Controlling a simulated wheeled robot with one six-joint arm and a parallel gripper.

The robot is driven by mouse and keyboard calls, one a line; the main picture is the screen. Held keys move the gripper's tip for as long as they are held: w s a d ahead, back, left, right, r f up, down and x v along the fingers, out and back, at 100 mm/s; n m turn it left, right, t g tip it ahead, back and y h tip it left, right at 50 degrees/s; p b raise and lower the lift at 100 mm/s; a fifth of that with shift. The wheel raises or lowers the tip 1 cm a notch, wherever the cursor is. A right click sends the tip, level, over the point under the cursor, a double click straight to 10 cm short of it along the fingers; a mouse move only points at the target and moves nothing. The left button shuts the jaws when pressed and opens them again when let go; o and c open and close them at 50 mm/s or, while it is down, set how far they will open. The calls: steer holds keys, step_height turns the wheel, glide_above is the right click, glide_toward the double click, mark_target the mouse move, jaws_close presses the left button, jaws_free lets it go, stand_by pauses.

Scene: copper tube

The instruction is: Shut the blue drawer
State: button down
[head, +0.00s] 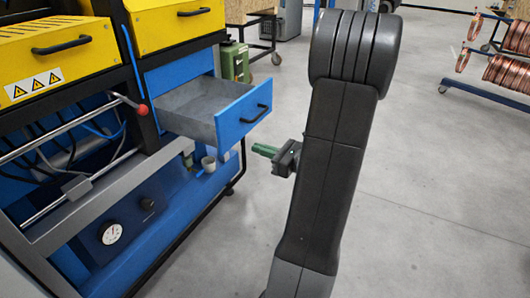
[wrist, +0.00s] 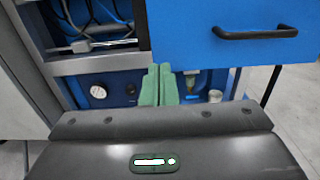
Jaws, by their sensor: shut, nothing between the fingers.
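The blue drawer (head: 231,116) is pulled out of the machine's cabinet in the head view. Its grey inside looks empty, and a black handle (head: 255,114) is on its front. In the wrist view the blue drawer front (wrist: 195,42) fills the upper right, with its black handle (wrist: 255,32) at the top right. In the wrist view the fingers (wrist: 159,72) are shut and empty, overlapping the lower left edge of the drawer front.
Yellow drawers (head: 60,50) with black handles are above and left. A red-tipped lever (head: 142,109) sticks out left of the blue drawer. A gauge (head: 110,233) is on the lower blue panel. Copper coils (head: 508,72) stand on a rack at far right. Grey floor (head: 430,190) is open at right.

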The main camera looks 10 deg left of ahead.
mark_target(171, 131)
steer(key=b+x, duration=0.3)
steer(key=x, duration=0.6)
steer(key=shift+w+a, duration=0.1)
steer(key=shift+a, duration=0.25)
steer(key=p+x, duration=0.4)
steer(key=x, duration=2.1)
steer(key=shift+w+a+f, duration=0.1)
steer(key=shift+a, duration=0.25)
steer(key=shift+w+a, duration=0.1)
steer(key=shift+a, duration=0.05)
steer(key=shift+r, duration=0.25)
